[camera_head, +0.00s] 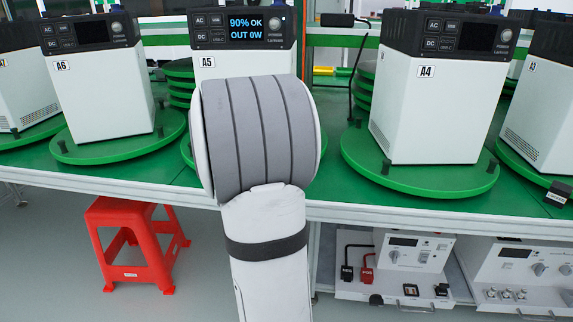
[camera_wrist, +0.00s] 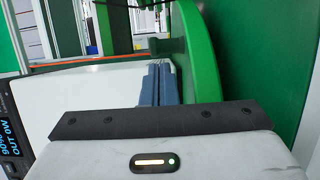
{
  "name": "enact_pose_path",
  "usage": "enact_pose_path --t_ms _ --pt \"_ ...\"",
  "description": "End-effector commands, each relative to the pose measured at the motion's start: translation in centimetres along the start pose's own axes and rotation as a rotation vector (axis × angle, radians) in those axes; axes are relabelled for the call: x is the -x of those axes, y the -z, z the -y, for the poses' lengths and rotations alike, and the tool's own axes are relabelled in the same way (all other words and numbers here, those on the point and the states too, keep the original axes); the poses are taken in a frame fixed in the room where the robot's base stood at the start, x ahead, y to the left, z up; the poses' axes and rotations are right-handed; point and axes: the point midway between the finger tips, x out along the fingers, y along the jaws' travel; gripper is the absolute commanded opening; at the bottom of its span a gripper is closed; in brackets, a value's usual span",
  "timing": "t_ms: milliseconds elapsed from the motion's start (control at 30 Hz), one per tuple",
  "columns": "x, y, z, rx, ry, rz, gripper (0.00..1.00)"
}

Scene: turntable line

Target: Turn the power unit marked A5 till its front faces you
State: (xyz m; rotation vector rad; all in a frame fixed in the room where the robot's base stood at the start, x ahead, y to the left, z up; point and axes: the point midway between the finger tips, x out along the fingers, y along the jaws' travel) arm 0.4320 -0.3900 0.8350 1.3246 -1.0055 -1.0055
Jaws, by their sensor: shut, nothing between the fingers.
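The power unit marked A5 (camera_head: 262,60) stands on a green turntable (camera_head: 186,152) at the middle of the bench. In the head view its front looks nearly square toward me, with a lit display reading 90% OK, OUT 0W. My arm hides its lower part and most of the turntable. In the wrist view, my gripper (camera_wrist: 159,72) is shut and empty, its blue-grey fingers beside the unit's white side (camera_wrist: 85,88), close to a dark green peg (camera_wrist: 166,45) at the turntable's rim (camera_wrist: 207,65). Whether the fingers touch the peg is unclear.
Unit A6 (camera_head: 105,95) stands on its turntable to the left, and unit A4 (camera_head: 425,110) on its turntable to the right, both with dark displays. A red stool (camera_head: 135,232) stands under the bench. Panels with knobs (camera_head: 395,262) sit on the lower shelf.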

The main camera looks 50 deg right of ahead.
Motion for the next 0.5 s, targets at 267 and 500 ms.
enact_pose_path --t_ms 267,500 --pt "0.20 0.49 -0.03 -0.001 0.000 -0.013 0.00" --pt "0.39 0.77 0.04 -0.001 0.000 -0.016 0.00"
